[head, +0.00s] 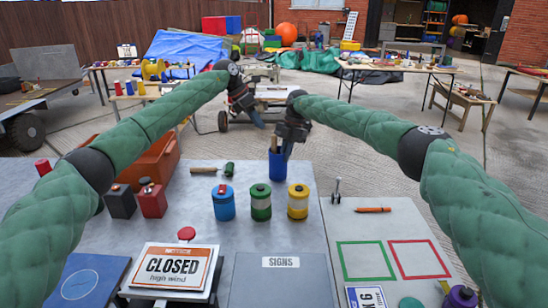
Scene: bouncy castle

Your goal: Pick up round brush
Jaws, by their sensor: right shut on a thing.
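A blue cup (277,165) stands at the far edge of the grey table. My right gripper (287,150) points down at the cup's mouth and is shut on a thin upright thing there, apparently the round brush; the fingers and cup hide most of it. My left gripper (258,122) hangs higher, beyond the table's far edge and left of the right one. It holds nothing that I can see, and its jaw opening is too small to judge.
A green-headed tool with a wooden handle (212,170) lies left of the cup. Blue (224,203), green (261,202) and yellow (298,202) canisters stand in front. An orange marker (373,210) lies at right. An orange toolbox (150,162) stands at left.

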